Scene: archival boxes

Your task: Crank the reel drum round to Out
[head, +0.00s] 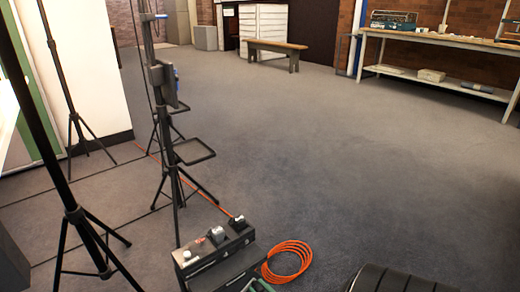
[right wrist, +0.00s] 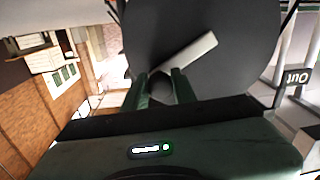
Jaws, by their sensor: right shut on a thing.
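The reel drum (right wrist: 245,45) shows in the right wrist view as a large dark grey disc. A pale crank arm (right wrist: 197,52) lies slantwise across its face, rising to the right. My right gripper (right wrist: 160,88) has its two dark green fingers shut on the dark crank handle (right wrist: 157,82), at the lower end of the crank arm. A sign reading "Out" (right wrist: 298,77) stands to the right of the drum. In the head view only a green part shows at the bottom edge, probably of my right gripper. My left gripper is not in view.
A dark box with knobs (head: 213,245) stands low in the head view, beside a coiled orange cable (head: 290,258). Black tripod stands (head: 75,215) fill the left. A bench (head: 273,45) and a worktable (head: 440,42) stand far back. The middle floor is clear.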

